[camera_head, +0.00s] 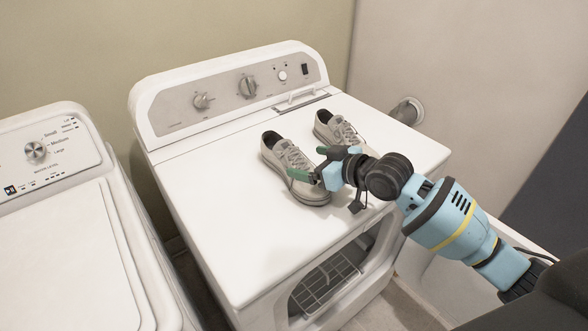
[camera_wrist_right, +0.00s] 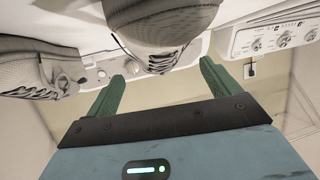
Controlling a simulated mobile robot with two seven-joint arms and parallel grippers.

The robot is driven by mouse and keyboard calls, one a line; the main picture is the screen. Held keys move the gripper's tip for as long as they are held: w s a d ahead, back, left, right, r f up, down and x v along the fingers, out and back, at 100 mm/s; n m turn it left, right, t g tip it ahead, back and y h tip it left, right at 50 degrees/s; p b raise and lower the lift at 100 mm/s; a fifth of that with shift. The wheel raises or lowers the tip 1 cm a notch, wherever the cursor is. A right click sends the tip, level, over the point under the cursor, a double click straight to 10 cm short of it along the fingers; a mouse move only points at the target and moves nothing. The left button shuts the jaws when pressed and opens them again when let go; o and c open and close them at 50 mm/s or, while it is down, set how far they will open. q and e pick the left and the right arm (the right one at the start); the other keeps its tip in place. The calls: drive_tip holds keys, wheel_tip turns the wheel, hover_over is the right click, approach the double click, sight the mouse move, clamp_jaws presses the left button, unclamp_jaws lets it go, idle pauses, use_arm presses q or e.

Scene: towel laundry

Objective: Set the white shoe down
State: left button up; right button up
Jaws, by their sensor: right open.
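Two off-white, greyish lace-up shoes are on top of the dryer (camera_head: 230,195). The nearer shoe (camera_head: 285,158) appears to rest on its sole, toe toward the front edge. The other shoe (camera_head: 335,130) is behind it to the right, partly hidden by my gripper. My right gripper (camera_head: 310,163) is open, low over the dryer top at the right side of the nearer shoe. In the right wrist view its green fingers (camera_wrist_right: 169,66) are spread, with the nearer shoe (camera_wrist_right: 165,25) between and beyond their tips; contact is unclear. The other shoe (camera_wrist_right: 35,75) shows at left. My left gripper is out of view.
A washer (camera_head: 60,240) stands to the left across a narrow gap. The dryer's control panel (camera_head: 230,93) rises at the back. The dryer top is clear left of and in front of the shoes. A round wall vent (camera_head: 407,110) is at the right.

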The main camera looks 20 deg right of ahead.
sight(298, 159)
drive_tip(key=x, duration=0.5)
drive_tip(key=shift+s+f, duration=0.1)
drive_tip(key=shift+f, duration=0.05)
drive_tip(key=c, duration=1.2)
drive_tip(key=shift+c, duration=0.8)
drive_tip(key=shift+r, duration=0.2)
wheel_tip(298, 159, up, 4)
drive_tip(key=shift+f, duration=0.15)
drive_tip(key=s, duration=1)
drive_tip(key=s+r, duration=0.1)
drive_tip(key=s, duration=0.5)
drive_tip(key=shift+d+p, duration=0.3)
drive_tip(key=shift+d, duration=0.1)
